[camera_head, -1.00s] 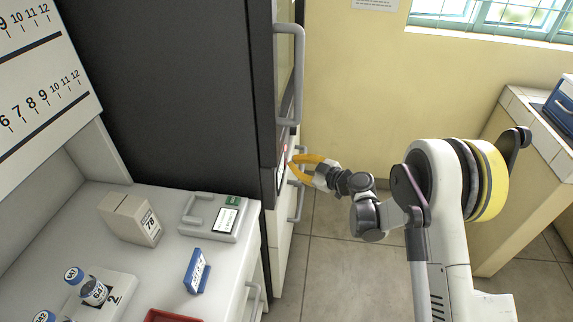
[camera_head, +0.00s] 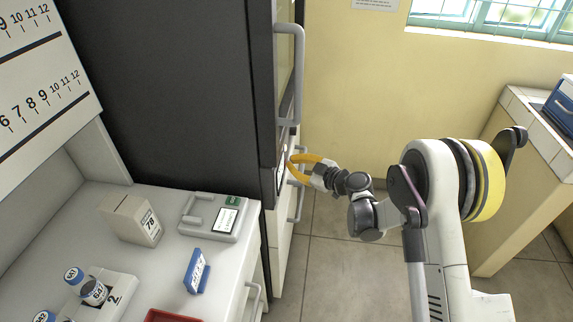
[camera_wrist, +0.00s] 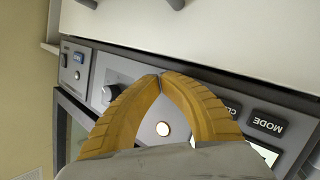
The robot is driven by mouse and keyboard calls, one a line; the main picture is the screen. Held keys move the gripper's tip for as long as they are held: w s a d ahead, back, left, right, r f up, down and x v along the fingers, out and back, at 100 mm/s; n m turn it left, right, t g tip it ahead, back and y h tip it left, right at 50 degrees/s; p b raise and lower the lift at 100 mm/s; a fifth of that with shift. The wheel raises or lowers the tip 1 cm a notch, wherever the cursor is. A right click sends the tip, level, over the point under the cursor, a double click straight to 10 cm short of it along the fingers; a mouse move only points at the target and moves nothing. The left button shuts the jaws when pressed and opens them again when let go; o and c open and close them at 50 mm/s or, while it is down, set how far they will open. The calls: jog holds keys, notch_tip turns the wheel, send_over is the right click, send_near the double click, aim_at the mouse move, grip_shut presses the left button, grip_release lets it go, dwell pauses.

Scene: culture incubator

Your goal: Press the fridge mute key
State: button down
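The fridge (camera_head: 165,90) is the tall dark cabinet left of centre in the head view, and its front is seen nearly edge-on. My gripper (camera_head: 289,163) is at its front, below the long upper handle. In the wrist view the yellow fingertips of my gripper (camera_wrist: 160,76) meet with nothing between them, in front of the grey control panel (camera_wrist: 215,82). Whether they touch it I cannot tell. The panel carries a dark MODE key (camera_wrist: 268,123), a second key partly hidden by the right finger, a knob (camera_wrist: 110,93) and a small blue key (camera_wrist: 79,57). A pale round light (camera_wrist: 163,128) shows between the fingers. No mute label is readable.
A grey fridge handle (camera_head: 299,75) sticks out above my gripper. A white bench (camera_head: 165,285) with a box (camera_head: 132,218), a grey device (camera_head: 212,217) and bottles stands at left. Open floor (camera_head: 340,280) lies below the arm. A tiled counter is at right.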

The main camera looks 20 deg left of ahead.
jog(key=shift+d, duration=0.1)
jog(key=shift+w+d, duration=0.15)
jog(key=shift+d, duration=0.5)
jog(key=shift+d, duration=0.1)
jog(key=shift+w+d, duration=0.2)
jog(key=shift+d, duration=0.6)
jog(key=shift+w+d, duration=0.2)
jog(key=shift+d, duration=0.55)
jog(key=shift+w+d, duration=0.2)
jog(key=shift+d, duration=0.6)
